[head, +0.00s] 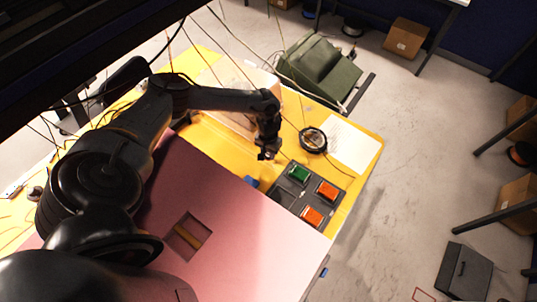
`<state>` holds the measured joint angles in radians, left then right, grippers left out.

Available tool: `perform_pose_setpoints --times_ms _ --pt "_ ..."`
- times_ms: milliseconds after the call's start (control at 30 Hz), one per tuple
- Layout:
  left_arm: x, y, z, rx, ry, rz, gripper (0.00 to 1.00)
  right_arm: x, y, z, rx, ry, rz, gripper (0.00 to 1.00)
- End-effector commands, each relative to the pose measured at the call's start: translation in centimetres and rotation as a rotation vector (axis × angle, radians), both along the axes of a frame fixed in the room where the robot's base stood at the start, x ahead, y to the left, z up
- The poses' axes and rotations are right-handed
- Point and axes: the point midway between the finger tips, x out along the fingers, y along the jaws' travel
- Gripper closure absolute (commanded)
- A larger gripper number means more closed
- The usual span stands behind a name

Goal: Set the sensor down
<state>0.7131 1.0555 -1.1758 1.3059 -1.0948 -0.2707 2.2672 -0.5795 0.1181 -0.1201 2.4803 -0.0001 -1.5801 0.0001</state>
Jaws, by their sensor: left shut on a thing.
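My left gripper (267,154) hangs over the yellow tabletop (368,150), to the left of a dark panel (279,192) with green and orange blocks. It is shut on a small dark thing, probably the sensor. The held thing is too small and dark to tell apart from the fingers. I cannot tell whether it touches the surface below. My right gripper is not in view.
A pink foam sheet (262,240) with a square cutout fills the near side. On the panel are a green block (299,173) and two orange blocks (327,191). A round black-rimmed thing (313,139) and white paper (352,147) lie beyond. Thin cables hang overhead.

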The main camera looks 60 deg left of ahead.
Motion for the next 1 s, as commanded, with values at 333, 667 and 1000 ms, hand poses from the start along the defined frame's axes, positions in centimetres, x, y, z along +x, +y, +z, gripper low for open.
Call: perform_pose_setpoints --times_ms 333,667,1000 --pt "0.1 0.0 -1.8 0.0 -0.001 -0.001 1.0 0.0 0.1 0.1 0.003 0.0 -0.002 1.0" --pt "0.0 0.0 -2.2 0.001 -0.001 0.0 0.62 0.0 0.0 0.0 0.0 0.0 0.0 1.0" --pt "0.0 0.0 -2.1 0.001 -0.001 0.0 0.43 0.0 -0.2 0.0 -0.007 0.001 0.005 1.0"
